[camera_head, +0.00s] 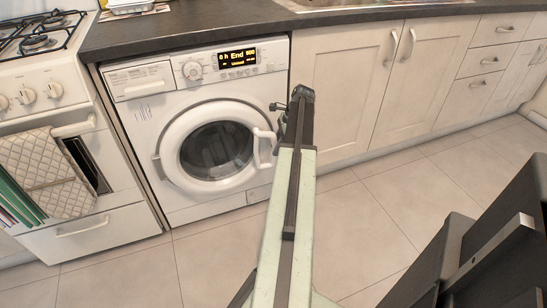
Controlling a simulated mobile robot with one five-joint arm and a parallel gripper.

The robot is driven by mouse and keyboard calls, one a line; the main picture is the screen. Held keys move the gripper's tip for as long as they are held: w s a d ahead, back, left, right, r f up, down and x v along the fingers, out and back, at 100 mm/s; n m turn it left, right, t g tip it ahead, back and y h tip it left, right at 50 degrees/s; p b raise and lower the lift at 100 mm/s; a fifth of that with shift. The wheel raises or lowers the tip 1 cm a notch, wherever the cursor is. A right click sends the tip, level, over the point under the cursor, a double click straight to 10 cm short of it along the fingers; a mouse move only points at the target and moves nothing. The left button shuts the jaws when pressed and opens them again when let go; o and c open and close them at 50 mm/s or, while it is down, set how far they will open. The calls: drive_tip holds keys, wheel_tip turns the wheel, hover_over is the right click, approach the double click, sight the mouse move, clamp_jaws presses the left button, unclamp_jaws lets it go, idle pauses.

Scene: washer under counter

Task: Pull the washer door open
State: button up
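The white washer (180,90) stands under the dark counter, with a lit display at its top. Its round door (182,125) has a white rim and dark glass, and looks shut. The white door handle (264,150) is on the door's right side, and a hinge shows on the left. My arm reaches up from the bottom of the view. My gripper (280,112) is dark and small, in front of the washer's right edge, above and right of the handle. It looks apart from the handle, though depth is hard to judge. Its fingers are partly hidden by the arm's end.
A white stove (60,100) with hanging towels (40,165) stands left of the washer. Pale cabinets (345,80) and drawers (484,60) line the right. The counter edge (190,40) overhangs the washer. The tiled floor (130,270) before the washer is clear.

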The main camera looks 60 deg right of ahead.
drive_tip(key=shift+b+x, duration=0.4)
drive_tip(key=shift+x, duration=0.6)
drive_tip(key=shift+r, duration=0.1)
clamp_jaws()
idle(0.5)
